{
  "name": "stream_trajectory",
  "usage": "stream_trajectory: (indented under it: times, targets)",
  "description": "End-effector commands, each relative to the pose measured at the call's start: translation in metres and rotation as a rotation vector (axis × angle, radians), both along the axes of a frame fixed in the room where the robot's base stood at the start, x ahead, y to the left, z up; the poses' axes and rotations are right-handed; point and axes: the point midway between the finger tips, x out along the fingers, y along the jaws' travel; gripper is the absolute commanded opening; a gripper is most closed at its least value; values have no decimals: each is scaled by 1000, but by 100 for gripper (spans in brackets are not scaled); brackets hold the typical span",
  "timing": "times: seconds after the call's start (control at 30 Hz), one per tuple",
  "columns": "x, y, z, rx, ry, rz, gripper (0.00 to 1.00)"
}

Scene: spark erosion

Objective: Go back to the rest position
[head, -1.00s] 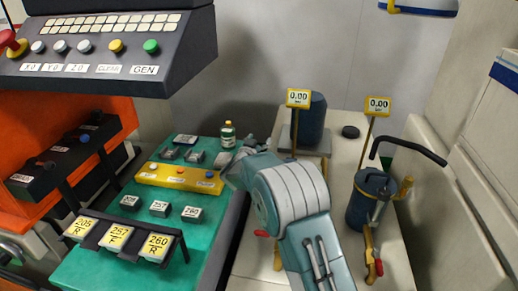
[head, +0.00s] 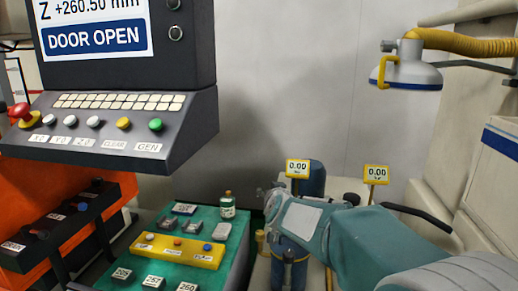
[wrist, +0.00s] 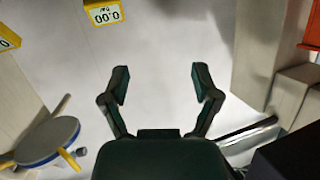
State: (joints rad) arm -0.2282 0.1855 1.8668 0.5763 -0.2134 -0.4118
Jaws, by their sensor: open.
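My gripper (wrist: 161,85) shows in the wrist view with its two dark fingers spread apart and nothing between them. The fingers themselves are hard to make out there.
A control panel (head: 120,125) hangs at left above a green bench (head: 237,246) with a yellow strip (head: 180,250), small blocks and a bottle (head: 227,205). Gauge signs (head: 297,169) (head: 376,175) stand near my arm.

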Motion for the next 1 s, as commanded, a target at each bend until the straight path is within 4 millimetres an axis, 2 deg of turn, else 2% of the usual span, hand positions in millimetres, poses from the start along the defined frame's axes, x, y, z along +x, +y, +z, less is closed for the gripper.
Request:
stream_trajectory:
  times: [0.03, 0.1, 0.3, 0.47, 0.7, 0.83, 0.9, 1.0]
  targets:
    - [-19, -7, 8, 1, 27, 20, 79]
    - [-45, -13, 12, 0, 78, 50, 79]
    - [-125, -36, 12, -21, 239, 104, 79]
    - [-196, -57, 0, -48, 380, 112, 79]
    - [-304, -93, -33, -98, 604, 58, 79]
    - [-351, -109, -51, -121, 705, 11, 79]
    - [-367, -115, -58, -129, 741, -9, 79]
    - [-379, -119, -64, -134, 769, -25, 79]
